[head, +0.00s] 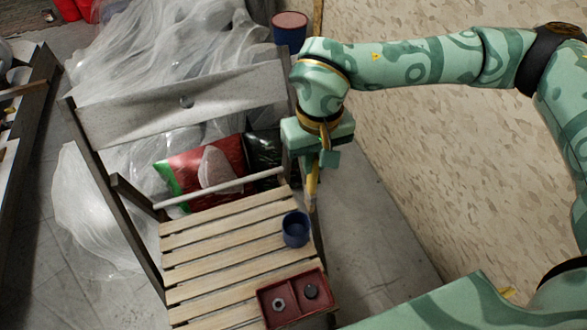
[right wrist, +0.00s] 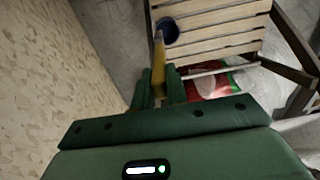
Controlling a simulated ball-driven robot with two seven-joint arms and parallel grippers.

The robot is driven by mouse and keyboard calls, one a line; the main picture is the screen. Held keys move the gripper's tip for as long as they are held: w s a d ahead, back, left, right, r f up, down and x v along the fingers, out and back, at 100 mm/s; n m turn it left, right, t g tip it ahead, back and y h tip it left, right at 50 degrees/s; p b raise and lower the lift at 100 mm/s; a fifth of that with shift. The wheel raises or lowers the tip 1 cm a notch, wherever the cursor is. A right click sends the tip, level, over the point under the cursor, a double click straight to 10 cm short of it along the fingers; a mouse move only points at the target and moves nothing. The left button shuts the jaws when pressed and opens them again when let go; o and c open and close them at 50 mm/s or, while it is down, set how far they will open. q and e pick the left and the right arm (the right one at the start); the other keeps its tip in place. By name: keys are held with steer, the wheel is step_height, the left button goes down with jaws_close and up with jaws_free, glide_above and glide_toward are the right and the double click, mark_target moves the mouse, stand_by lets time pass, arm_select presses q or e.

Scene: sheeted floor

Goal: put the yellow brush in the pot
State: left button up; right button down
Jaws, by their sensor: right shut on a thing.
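My right gripper (head: 317,160) is shut on the yellow brush (head: 312,186), which hangs down below the fingers. In the right wrist view the brush (right wrist: 158,62) sticks out from between the green fingers (right wrist: 160,88), its far end near the pot. The blue pot (head: 295,229) stands upright on the slatted wooden seat, near its right edge. It also shows in the right wrist view (right wrist: 170,27). In the head view the brush is above and behind the pot, apart from it. My left gripper is not in view.
A red tray (head: 266,303) with two small round items sits at the seat's front. The wooden chair (head: 190,247) has a backrest (head: 180,104) behind. A red and green bag (head: 205,170) and plastic sheeting (head: 100,200) lie behind it. A blue bucket (head: 290,36) stands at the back.

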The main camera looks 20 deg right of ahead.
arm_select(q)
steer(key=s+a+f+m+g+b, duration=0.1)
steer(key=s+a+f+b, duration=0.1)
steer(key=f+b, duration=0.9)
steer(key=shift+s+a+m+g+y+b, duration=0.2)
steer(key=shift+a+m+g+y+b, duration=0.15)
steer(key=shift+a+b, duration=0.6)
arm_select(e)
step_height(320, 180, down, 21)
steer(key=w+a, duration=0.2)
steer(key=shift+w, duration=0.25)
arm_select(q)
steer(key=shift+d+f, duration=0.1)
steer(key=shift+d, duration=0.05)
arm_select(e)
steer(key=shift+a, duration=0.1)
steer(key=c, duration=1.3)
jaws_free()
